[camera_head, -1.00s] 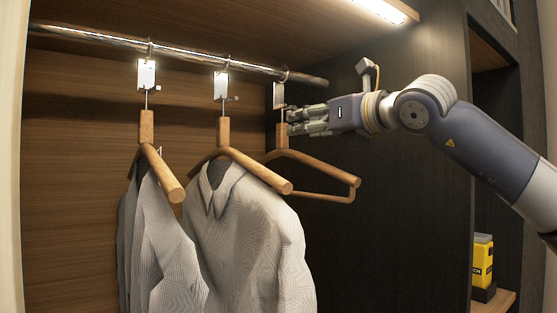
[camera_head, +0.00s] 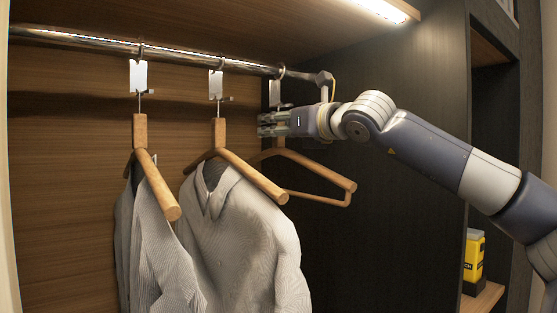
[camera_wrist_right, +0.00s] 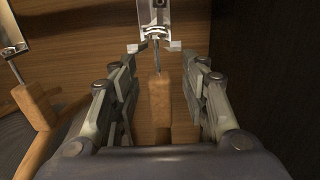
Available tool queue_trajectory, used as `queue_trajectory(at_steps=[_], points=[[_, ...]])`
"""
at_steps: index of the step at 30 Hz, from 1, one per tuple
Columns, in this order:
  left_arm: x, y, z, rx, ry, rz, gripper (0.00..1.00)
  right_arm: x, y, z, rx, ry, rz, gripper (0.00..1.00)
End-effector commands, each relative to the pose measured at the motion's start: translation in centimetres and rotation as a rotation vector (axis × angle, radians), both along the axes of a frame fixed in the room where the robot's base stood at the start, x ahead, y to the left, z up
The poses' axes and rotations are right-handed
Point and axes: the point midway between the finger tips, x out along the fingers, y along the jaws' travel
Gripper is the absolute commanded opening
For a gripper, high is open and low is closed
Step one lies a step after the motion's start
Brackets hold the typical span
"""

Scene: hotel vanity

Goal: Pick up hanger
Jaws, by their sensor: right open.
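An empty wooden hanger (camera_head: 318,175) hangs from the metal rail at the right end of the row, by a hook and a metal tag. My right gripper (camera_head: 268,125) is at the neck of this hanger and hides part of it. In the right wrist view the gripper (camera_wrist_right: 163,85) is open, with one finger on each side of the wooden neck (camera_wrist_right: 159,105). Gaps show between the neck and both fingers. The metal hook piece (camera_wrist_right: 155,20) is just beyond the fingertips. My left gripper is not in view.
Two more wooden hangers with grey shirts hang to the left, the middle shirt (camera_head: 240,230) and the left shirt (camera_head: 155,240). The metal rail (camera_head: 90,40) runs above. A dark side panel (camera_head: 400,230) stands at the right. A yellow box (camera_head: 474,258) is on a shelf there.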

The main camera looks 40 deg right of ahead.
Motion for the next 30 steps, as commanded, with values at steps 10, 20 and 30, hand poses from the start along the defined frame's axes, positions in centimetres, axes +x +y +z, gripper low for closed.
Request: queue_trajectory(at_steps=[10, 20, 30], points=[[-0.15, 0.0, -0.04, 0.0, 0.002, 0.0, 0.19, -0.04, 0.0, -0.01, 0.0, 0.0, 0.0, 0.0], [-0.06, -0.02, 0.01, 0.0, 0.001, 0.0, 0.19, -0.07, -0.02, 0.07, 0.0, 0.0, 0.0, 0.0], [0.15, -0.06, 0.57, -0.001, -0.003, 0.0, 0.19, -0.42, -0.42, 0.82, -0.001, -0.001, -0.001, 0.0]])
